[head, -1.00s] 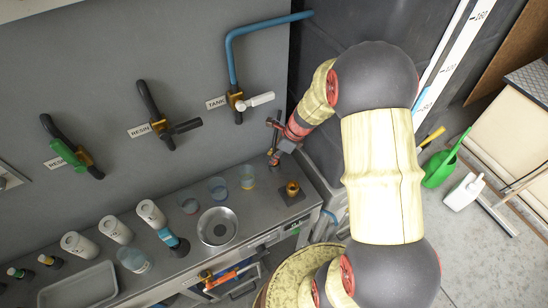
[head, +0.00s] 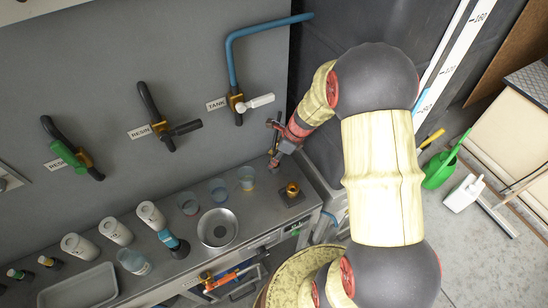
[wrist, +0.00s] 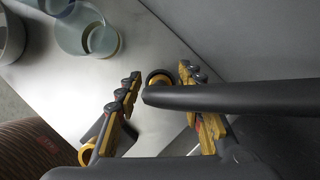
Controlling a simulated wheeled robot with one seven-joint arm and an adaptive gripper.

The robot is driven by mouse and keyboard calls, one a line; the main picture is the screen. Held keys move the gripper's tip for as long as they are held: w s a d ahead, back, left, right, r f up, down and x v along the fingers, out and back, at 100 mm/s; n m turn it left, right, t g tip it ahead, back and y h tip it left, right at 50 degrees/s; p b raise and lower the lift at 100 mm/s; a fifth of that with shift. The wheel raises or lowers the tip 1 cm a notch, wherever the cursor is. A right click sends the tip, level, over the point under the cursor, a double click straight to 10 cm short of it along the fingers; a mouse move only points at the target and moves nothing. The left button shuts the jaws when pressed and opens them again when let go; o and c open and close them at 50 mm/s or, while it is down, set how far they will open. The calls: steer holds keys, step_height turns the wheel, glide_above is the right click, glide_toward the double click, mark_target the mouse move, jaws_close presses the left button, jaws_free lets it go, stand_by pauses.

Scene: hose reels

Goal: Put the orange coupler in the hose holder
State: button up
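An orange piece (head: 220,281), probably the orange coupler, shows below the counter's front edge in the head view, beside a brass-coloured fitting (head: 205,276). Its full shape is too small to make out. A brass fitting (head: 292,189) stands on a dark square base at the counter's right end. I cannot tell which part is the hose holder. My gripper (head: 272,143) is above the counter's back right, up and left of that brass fitting. In the wrist view its fingers (wrist: 163,100) are apart. A dark bar (wrist: 240,95) crosses the right finger, and a brass-rimmed ring (wrist: 158,77) shows beyond the fingers.
Clear cups (head: 218,189), a round steel bowl (head: 217,228), white bottles (head: 115,229) and a tray (head: 80,288) stand on the counter (head: 180,268). Labelled valves (head: 236,101) and pipes project from the wall. A round drum (head: 300,265) stands in front of the counter.

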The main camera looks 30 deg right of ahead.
steer(key=s+a+r+n+p, duration=0.1)
steer(key=s+a+r+n, duration=0.3)
steer(key=r, duration=0.6)
steer(key=s+a+r+n+p, duration=0.15)
steer(key=r+n, duration=0.35)
steer(key=r, duration=0.5)
steer(key=s+a+r+n+t+h, duration=0.1)
steer(key=s+a+r+n, duration=0.1)
steer(key=s+r+n, duration=0.5)
steer(key=s+a+r+n+t+h, duration=0.1)
steer(key=s+a+r+n+h, duration=0.1)
steer(key=s+r+n, duration=0.5)
steer(key=s+a+n, duration=0.1)
steer(key=s+n, duration=0.2)
steer(key=n, duration=0.1)
